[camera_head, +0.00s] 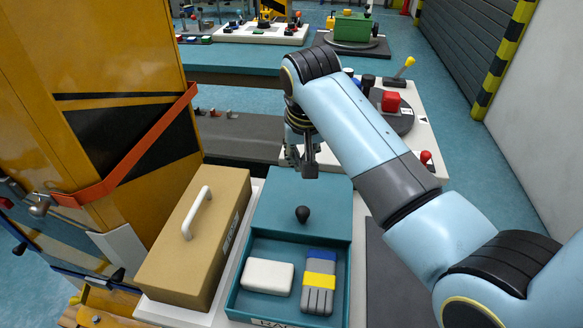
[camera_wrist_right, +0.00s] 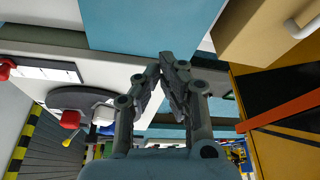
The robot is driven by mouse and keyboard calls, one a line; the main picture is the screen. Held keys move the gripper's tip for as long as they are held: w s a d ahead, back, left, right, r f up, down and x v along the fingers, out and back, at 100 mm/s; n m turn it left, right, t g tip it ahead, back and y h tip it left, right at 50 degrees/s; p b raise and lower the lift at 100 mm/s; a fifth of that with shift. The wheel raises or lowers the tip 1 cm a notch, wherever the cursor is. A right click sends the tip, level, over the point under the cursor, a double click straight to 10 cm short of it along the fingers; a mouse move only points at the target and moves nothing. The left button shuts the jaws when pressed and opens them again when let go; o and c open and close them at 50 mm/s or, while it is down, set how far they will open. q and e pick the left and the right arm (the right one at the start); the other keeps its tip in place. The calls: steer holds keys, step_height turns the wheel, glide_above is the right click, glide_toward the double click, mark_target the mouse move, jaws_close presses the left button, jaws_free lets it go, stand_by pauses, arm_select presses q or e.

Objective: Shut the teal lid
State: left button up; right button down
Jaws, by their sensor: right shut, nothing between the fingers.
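The teal lid (camera_head: 303,195) is a flat panel with a dark round knob (camera_head: 302,214), lying over the back of a teal box (camera_head: 343,290). The box's front is open, showing a white block (camera_head: 267,276) and a grey piece with yellow and blue bands (camera_head: 318,284). My right gripper (camera_head: 303,168) is shut and empty, close to the lid's far edge; I cannot tell whether it touches. The wrist view shows the closed fingers (camera_wrist_right: 165,68) beside a plain teal surface (camera_wrist_right: 150,25), likely the lid. My left gripper is not in view.
A tan case (camera_head: 195,240) with a white handle stands left of the box. A yellow cabinet (camera_head: 90,60) with a red strap rises at the left. Beyond my right arm is a white panel with a red block (camera_head: 391,101) and a yellow-topped lever (camera_head: 404,68).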

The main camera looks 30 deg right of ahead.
glide_above(300, 202)
steer(key=x, duration=0.3)
steer(key=s+x, duration=0.1)
steer(key=x, duration=0.1)
steer(key=shift+f, duration=0.15)
steer(key=x, duration=0.4)
steer(key=shift+w+a, duration=0.1)
steer(key=shift+w, duration=0.05)
steer(key=s, duration=0.1)
steer(key=s+a+p, duration=0.1)
steer(key=s, duration=0.1)
steer(key=shift+p, duration=0.3)
steer(key=shift+s+a, duration=0.15)
steer(key=shift+s, duration=0.25)
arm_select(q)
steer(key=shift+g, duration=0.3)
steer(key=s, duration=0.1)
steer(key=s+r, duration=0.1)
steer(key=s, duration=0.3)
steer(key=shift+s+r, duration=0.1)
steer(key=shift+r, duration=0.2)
arm_select(e)
steer(key=shift+a, duration=0.1)
